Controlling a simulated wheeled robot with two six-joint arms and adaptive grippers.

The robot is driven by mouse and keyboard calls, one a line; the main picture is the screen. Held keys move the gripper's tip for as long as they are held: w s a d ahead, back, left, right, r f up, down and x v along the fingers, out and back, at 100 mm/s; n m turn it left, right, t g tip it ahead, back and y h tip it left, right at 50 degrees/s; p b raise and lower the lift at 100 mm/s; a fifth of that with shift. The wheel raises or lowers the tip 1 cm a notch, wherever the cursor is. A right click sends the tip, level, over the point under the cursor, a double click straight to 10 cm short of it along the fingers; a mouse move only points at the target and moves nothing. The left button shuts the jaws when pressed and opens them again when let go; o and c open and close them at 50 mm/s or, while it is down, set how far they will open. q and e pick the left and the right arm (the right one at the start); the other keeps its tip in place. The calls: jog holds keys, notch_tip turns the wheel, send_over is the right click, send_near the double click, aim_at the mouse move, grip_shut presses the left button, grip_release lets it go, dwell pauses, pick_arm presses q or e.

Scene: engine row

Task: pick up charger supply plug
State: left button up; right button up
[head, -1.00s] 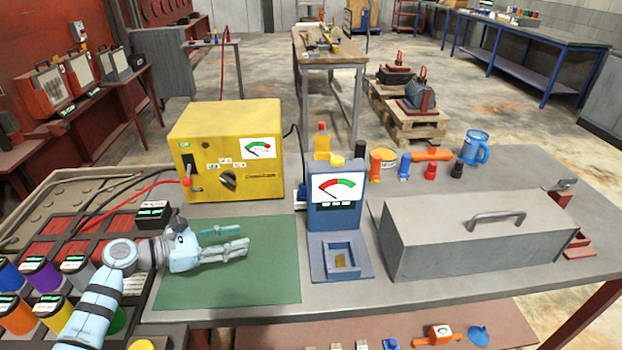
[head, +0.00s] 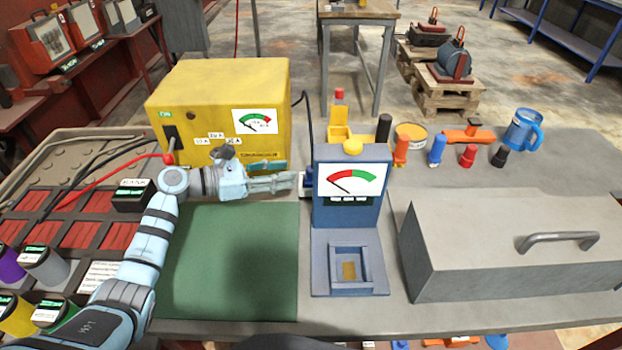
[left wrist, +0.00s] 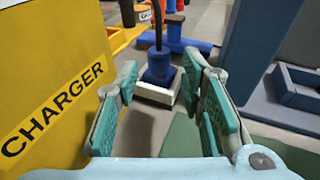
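The yellow charger (head: 215,95) stands at the back left of the bench, and its lettered side shows in the left wrist view (left wrist: 55,90). The charger supply plug (left wrist: 158,68) is blue, with a dark cable rising from it, and sits on a white-edged block (left wrist: 155,94). In the head view the plug (head: 307,179) is partly hidden beside the blue tester. My left gripper (head: 288,174) is open, in front of the charger, with its fingers pointing at the plug. In the left wrist view the plug lies ahead between the fingertips; contact cannot be told. My right gripper is not in view.
The blue tester (head: 350,205) stands close right of the fingertips. A grey toolbox (head: 450,250) is farther right. Colored connectors and a blue mug (head: 522,130) stand behind. The green mat (head: 235,275) is clear. Battery trays (head: 85,235) lie on the left.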

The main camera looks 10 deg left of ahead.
aim_at(307, 169)
pick_arm(q)
jog(key=b+x, duration=0.1)
jog(key=x, duration=0.7)
jog(key=shift+w+d+f, duration=0.15)
jog(key=shift+d, duration=0.05)
jog(key=shift+a, duration=0.1)
grip_shut()
